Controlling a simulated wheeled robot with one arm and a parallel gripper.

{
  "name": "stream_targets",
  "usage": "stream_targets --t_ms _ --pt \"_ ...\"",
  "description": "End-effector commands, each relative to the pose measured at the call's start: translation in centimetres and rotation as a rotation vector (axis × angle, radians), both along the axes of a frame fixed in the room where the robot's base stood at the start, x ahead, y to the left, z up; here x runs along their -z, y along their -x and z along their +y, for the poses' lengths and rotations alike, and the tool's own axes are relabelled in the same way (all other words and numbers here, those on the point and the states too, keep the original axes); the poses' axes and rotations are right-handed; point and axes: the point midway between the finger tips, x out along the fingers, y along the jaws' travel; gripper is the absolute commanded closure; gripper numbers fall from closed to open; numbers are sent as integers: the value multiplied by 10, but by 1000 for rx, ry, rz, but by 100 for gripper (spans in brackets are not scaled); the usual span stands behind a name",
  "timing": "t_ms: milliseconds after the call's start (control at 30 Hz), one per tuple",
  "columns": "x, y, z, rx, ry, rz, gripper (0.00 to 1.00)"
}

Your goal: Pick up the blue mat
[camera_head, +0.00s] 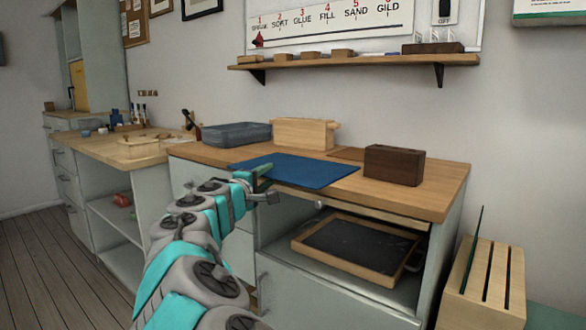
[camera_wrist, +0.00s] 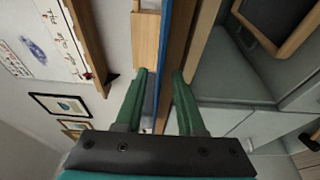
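The blue mat (camera_head: 295,171) lies flat on the wooden bench top, its left front part near the bench's front edge. My gripper (camera_head: 266,180) is at that left front part of the mat. In the wrist view the mat is seen edge-on as a thin blue strip (camera_wrist: 165,40). My gripper's green fingers (camera_wrist: 161,74) stand apart, one on each side of this strip, with gaps visible between them and it. My gripper is open. Part of the mat's left front edge is hidden behind my gripper in the head view.
On the bench (camera_head: 430,199), a grey-blue bin (camera_head: 236,134) and a light wooden box (camera_head: 303,134) stand behind the mat; a dark wooden block (camera_head: 394,165) stands right of it. Below, a framed dark tray (camera_head: 352,248) sits in the open cabinet. A slotted wooden rack (camera_head: 484,285) stands at right.

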Motion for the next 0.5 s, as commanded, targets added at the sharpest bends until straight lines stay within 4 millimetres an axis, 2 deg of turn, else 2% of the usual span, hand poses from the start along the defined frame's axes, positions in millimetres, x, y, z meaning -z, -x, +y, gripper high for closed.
stream_targets --t_ms 33,300,500 --pt "0 0 0 0 0 0 69" --pt "0 0 0 0 0 0 99" --pt "0 0 0 0 0 0 100"
